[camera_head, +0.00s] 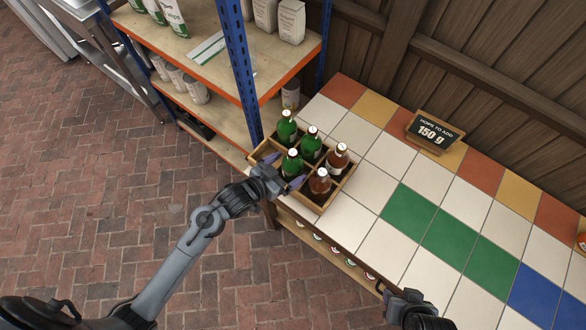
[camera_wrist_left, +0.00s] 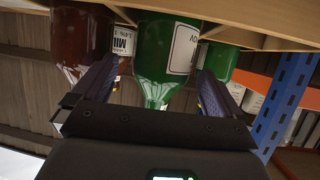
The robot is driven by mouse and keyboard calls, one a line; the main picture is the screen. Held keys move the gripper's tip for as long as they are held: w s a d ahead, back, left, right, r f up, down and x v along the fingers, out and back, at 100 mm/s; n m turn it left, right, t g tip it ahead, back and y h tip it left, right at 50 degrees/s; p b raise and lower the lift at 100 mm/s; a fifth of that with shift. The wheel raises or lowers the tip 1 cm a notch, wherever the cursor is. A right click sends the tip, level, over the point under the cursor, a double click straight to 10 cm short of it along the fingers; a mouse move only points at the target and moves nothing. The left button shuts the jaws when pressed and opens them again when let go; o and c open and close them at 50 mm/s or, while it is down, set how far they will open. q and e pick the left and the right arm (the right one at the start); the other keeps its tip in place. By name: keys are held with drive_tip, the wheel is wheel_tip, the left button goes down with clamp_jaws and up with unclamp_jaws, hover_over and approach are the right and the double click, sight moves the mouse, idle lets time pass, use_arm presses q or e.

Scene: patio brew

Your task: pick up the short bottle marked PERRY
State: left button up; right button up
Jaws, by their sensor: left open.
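A wooden crate (camera_head: 259,154) at the tiled counter's left end holds green bottles (camera_head: 286,129) and brown bottles (camera_head: 337,159), all upright. I cannot read PERRY on any of them. My left gripper (camera_head: 285,171) is open at the crate's near edge, in front of the nearest green bottle (camera_head: 292,164). In the left wrist view this green bottle (camera_wrist_left: 161,55) shows upside down between the open fingers, its white label only partly legible. A brown bottle (camera_wrist_left: 80,38) shows left of it, and another green bottle (camera_wrist_left: 219,62) right. My right gripper (camera_head: 405,303) is at the bottom edge, its fingers unclear.
A sign reading "HOPS TO ADD 150 g" (camera_head: 433,132) stands at the counter's back. The tiled counter (camera_head: 408,212) right of the crate is mostly clear.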

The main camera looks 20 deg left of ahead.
use_arm(q)
drive_tip(key=shift+w+d+f, duration=0.15)
drive_tip(key=shift+w+f, duration=0.15)
drive_tip(key=shift+w, duration=0.2)
drive_tip(key=b+x, duration=0.1)
drive_tip(key=x, duration=0.3)
drive_tip(key=shift+w, duration=0.1)
drive_tip(key=c, duration=0.6)
drive_tip(key=shift+r, duration=0.15)
drive_tip(key=c, duration=0.9)
